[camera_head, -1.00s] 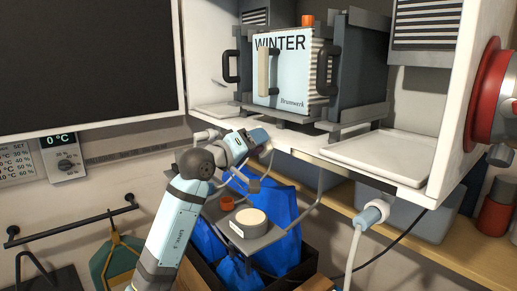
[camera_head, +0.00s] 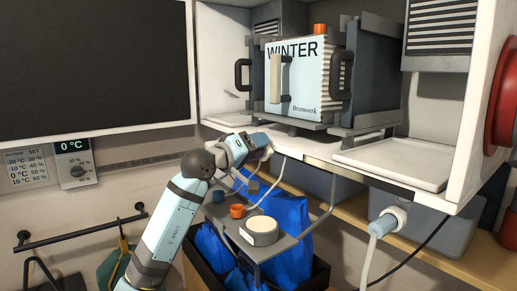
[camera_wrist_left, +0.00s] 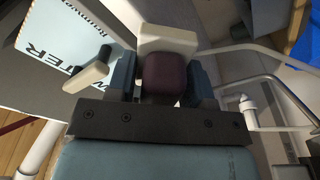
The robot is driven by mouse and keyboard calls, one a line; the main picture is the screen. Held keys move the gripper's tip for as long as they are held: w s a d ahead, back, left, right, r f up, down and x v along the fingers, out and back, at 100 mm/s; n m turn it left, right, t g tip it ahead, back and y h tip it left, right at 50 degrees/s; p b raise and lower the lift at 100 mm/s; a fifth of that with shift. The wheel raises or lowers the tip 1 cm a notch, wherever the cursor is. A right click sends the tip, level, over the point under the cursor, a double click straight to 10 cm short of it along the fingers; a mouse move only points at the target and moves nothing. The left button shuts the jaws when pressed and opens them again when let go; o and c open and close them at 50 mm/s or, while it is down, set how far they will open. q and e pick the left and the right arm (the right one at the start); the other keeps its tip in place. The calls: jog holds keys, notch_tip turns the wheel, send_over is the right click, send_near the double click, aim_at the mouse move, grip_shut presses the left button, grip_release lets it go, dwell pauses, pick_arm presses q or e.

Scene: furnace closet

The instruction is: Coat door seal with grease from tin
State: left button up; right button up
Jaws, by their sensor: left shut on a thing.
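A round pale tin (camera_head: 262,231) stands on a grey tray (camera_head: 275,248) below the cabinet, its contents not clear. My left gripper (camera_head: 264,146) is up and behind the tin, near the cabinet's lower front edge. In the left wrist view, my left gripper (camera_wrist_left: 166,82) is shut on a dark maroon block with a cream end (camera_wrist_left: 168,38), perhaps an applicator. This held thing is hardly visible in the head view. The WINTER panel (camera_head: 303,88) has a cream upright handle (camera_head: 276,78); it also shows in the wrist view (camera_wrist_left: 52,50). I cannot pick out the door seal.
An orange cup (camera_head: 237,211) and a small blue cup (camera_head: 218,196) stand beside the tin. Thin wire supports hold the tray. Blue bags (camera_head: 290,255) lie below. A pale hose (camera_head: 370,260) hangs at the right. A white shelf tray (camera_head: 392,167) is bare.

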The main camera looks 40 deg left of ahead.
pick_arm(q)
jog(key=shift+a+r+b+v, duration=0.15)
jog(key=shift+b+v, duration=0.6)
jog(key=shift+v, duration=0.55)
jog(key=shift+a+r+b+v, duration=0.1)
jog(key=shift+b+v, duration=0.65)
jog(key=shift+v, duration=0.6)
jog(key=b+v, duration=0.2)
jog(key=b, duration=0.1)
jog(key=shift+s+a, duration=0.25)
jog(key=shift+s, duration=0.1)
